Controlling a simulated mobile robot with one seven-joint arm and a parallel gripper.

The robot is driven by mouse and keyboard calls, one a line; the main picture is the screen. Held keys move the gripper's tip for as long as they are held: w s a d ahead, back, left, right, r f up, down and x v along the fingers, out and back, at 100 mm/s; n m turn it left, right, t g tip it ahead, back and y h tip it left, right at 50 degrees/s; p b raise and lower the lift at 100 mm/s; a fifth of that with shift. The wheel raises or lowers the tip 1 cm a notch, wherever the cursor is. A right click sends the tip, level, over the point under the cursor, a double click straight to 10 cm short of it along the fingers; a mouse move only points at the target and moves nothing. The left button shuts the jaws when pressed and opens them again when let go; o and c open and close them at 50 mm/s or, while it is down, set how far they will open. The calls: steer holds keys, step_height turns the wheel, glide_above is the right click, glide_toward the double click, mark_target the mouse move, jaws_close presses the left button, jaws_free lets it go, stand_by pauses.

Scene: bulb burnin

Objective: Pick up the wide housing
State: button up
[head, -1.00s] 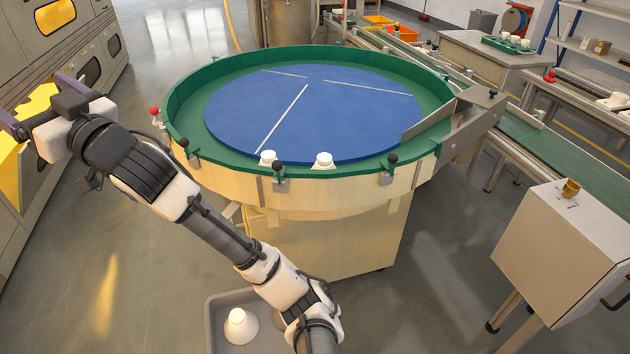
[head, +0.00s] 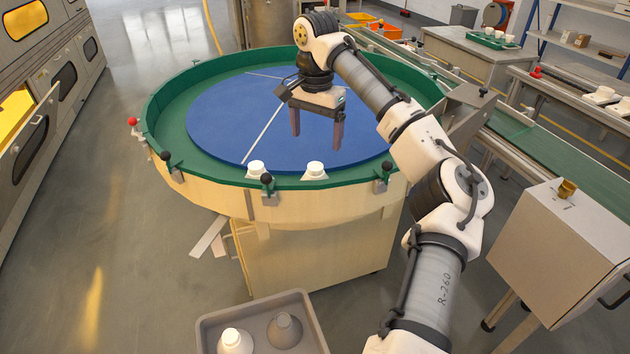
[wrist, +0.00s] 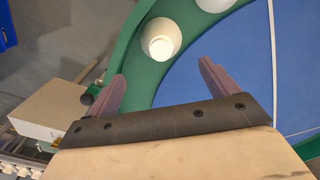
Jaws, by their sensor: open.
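Two white housings stand on the green ring of the round turntable (head: 150,100), near its front edge: a left housing (head: 256,168) and a right housing (head: 315,169). The right one seems to have the slightly broader base, but I cannot be sure which is the wide one. My gripper (head: 316,130) is open and empty, pointing down above the blue disc, behind and above the right housing. In the wrist view, one white housing (wrist: 161,38) lies beyond my open fingers (wrist: 162,72). Another white housing (wrist: 213,4) is cut off by the top edge.
A grey tray (head: 208,326) at the front holds a white housing (head: 235,341) and a grey cone-shaped one (head: 285,330). Ball-topped posts (head: 267,182) line the turntable rim. A metal guide (head: 465,118) and a conveyor (head: 545,135) are right. A beige box (head: 555,235) stands front right.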

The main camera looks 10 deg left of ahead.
mark_target(315, 176)
step_height(315, 176, down, 13)
steer(key=shift+a+r, duration=0.1)
stand_by(0.4)
steer(key=c, duration=0.6)
steer(key=shift+c, duration=0.2)
